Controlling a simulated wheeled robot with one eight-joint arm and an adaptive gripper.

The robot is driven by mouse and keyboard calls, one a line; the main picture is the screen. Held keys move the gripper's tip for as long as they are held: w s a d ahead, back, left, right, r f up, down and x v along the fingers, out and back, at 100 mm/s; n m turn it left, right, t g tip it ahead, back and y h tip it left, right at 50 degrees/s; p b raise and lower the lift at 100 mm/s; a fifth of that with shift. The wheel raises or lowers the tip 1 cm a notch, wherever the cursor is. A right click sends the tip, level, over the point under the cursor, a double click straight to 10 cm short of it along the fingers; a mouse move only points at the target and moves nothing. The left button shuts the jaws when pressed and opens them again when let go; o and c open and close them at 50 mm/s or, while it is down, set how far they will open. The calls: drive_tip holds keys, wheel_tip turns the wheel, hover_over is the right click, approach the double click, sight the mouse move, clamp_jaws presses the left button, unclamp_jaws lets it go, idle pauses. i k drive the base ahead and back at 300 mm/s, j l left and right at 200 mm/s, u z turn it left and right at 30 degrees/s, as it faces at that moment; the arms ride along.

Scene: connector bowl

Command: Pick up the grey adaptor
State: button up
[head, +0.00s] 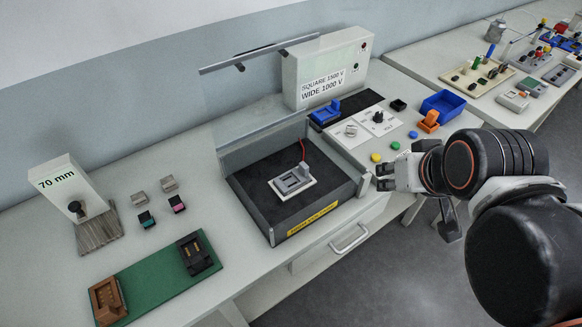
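A grey block-like piece (290,181) sits on a pale plate (308,184) inside the black-floored test box (246,190). I cannot tell for certain which of these grey pieces is the adaptor. My gripper (381,178) is just right of the test box, pointing left, apart from all grey pieces. Its two fingertips look separated, with nothing seen between them.
The test box has a raised clear cover and a red wire. A tester (327,68) stands behind it. A blue bin (443,104), an orange piece (429,121) and coloured buttons are right. A green board (155,282) and a 70 mm stand (62,186) are left.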

sight(289, 183)
drive_tip(key=k+j+z, duration=0.15)
drive_tip(key=z, duration=0.2)
drive_tip(key=k+j+z, duration=0.2)
drive_tip(key=j+z, duration=0.2)
drive_tip(key=k+j+z, duration=0.1)
drive_tip(key=z, duration=0.25)
drive_tip(key=k, duration=0.05)
